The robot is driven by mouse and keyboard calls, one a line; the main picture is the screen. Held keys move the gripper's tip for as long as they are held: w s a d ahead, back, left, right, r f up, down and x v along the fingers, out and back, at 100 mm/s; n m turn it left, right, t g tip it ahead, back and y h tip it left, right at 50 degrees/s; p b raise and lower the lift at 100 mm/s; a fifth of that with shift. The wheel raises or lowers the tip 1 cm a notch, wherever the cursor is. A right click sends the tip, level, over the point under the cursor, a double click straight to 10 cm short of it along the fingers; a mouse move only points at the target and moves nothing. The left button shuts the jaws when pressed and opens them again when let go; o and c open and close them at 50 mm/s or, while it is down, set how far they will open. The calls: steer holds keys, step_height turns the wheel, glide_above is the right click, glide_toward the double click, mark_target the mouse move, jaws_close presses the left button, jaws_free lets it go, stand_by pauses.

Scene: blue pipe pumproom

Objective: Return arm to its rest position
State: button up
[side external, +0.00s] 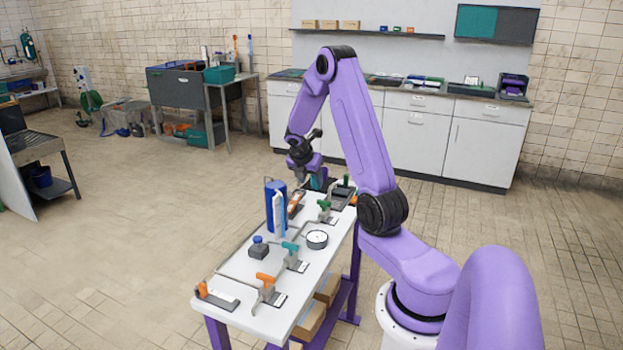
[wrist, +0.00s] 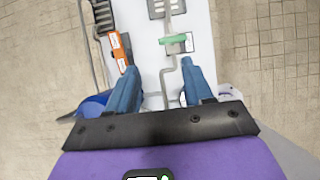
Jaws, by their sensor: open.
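My purple arm rises over the white-topped table (side external: 231,288) in the side external view. My gripper (side external: 317,182) hangs above the table's far end, pointing down. In the wrist view my gripper (wrist: 158,90) shows two blue fingers spread apart with nothing held between them. Below and between them is the white table top with a thin grey pipe. A green-handled valve (wrist: 176,40) lies just ahead of the fingers. An orange-labelled device (wrist: 119,48) lies beside the left finger. A blue cylinder (wrist: 92,106) is partly hidden behind the left finger and gripper body.
On the table stand a blue cylinder (side external: 275,197), a round gauge (side external: 317,239), a teal-handled valve (side external: 291,249), an orange-handled valve (side external: 265,281) and a dark blue-capped bottle (side external: 258,247). White cabinets (side external: 412,135) line the back wall. The floor left of the table is open.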

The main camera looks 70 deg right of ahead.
steer(key=shift+s+a+r, duration=0.2)
steer(key=shift+s+a, duration=0.1)
steer(key=shift+s, duration=0.05)
steer(key=w+a+r+m+t+y, duration=0.1)
steer(key=a+r+m, duration=0.15)
steer(key=a, duration=1.05)
steer(key=a+r+m+t+y, duration=0.1)
steer(key=a+r+y, duration=0.15)
steer(key=a, duration=1.15)
steer(key=s+a+r+m+g+y, duration=0.1)
steer(key=s+a, duration=0.6)
steer(key=s, duration=0.4)
steer(key=s+a+r+m+y, duration=0.1)
steer(key=s+a+y, duration=0.1)
steer(key=s+a, duration=0.6)
steer(key=s, duration=0.3)
steer(key=shift+s+r+g, duration=0.35)
steer(key=shift+r+g, duration=0.05)
